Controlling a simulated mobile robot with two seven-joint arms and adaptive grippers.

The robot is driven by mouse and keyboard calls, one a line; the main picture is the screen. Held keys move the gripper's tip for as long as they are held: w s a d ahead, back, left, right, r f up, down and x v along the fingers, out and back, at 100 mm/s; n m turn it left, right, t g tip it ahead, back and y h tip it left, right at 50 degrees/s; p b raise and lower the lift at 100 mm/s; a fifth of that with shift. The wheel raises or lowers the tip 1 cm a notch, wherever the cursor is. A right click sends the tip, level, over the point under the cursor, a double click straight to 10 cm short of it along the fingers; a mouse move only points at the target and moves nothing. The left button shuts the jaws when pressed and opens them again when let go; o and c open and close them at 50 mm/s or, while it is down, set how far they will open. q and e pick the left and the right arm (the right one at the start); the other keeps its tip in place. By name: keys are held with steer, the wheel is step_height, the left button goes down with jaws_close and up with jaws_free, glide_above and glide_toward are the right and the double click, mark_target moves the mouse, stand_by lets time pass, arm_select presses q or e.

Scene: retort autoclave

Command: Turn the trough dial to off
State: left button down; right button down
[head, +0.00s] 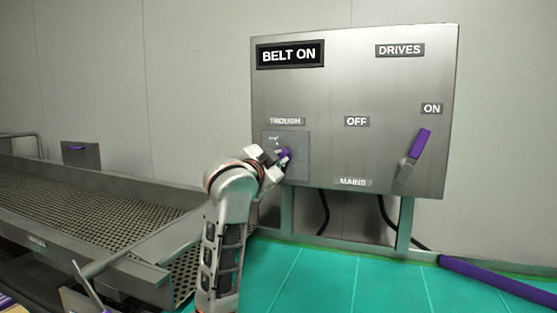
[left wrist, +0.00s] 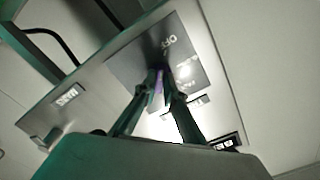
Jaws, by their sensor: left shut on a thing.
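The trough dial (head: 285,154) is a small purple knob on a square grey plate (head: 301,146) under the TROUGH label, at the lower left of the steel panel. My left gripper (head: 277,159) is at the plate with its fingers shut on the knob. In the left wrist view, the two fingers (left wrist: 164,90) close on the purple knob (left wrist: 159,80). Lettering that seems to read OFF shows on the plate just beyond the fingertips. My fingers cover most of the knob, so I cannot tell its exact setting. My right gripper is not in view.
The panel (head: 350,85) bears a BELT ON sign (head: 290,54) and a purple-handled mains lever (head: 420,143), tilted toward ON. A perforated metal conveyor trough (head: 90,205) runs along the left. A purple pipe (head: 490,278) lies at the lower right by the green floor.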

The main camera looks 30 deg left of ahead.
arm_select(q)
steer(key=shift+f, duration=0.1)
steer(key=c, duration=2.1)
jaws_free()
steer(key=shift+c, duration=0.2)
steer(key=v, duration=1.2)
